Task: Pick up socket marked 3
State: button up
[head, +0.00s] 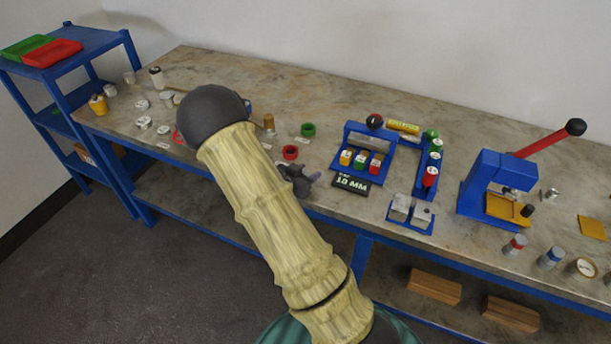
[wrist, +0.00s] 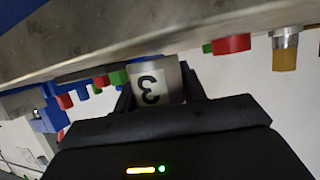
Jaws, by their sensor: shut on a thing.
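The socket marked 3 (wrist: 153,80) is a silver-grey cylinder with a dark 3 on a pale label, seen in the wrist view. My gripper (wrist: 157,92) is shut on it, with one dark finger on each side. The 3 appears inverted in this view. In the head view my gripper (head: 300,178) is a dark shape at the bench's front edge, left of the 10 MM sign (head: 352,184). I cannot make out the socket there. Whether the socket is clear of the bench cannot be told.
A blue rack (head: 370,143) with coloured blocks stands right of my gripper, then a blue press (head: 484,183) with a red lever. Red (head: 290,152) and green (head: 308,130) rings lie close behind my gripper. My arm hides part of the bench's left half.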

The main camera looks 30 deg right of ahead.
aim_at(306, 169)
notch_tip(306, 169, up, 9)
jog(key=shift+r+p, duration=0.2)
jog(key=shift+p, duration=0.35)
jog(key=shift+a+f, duration=0.1)
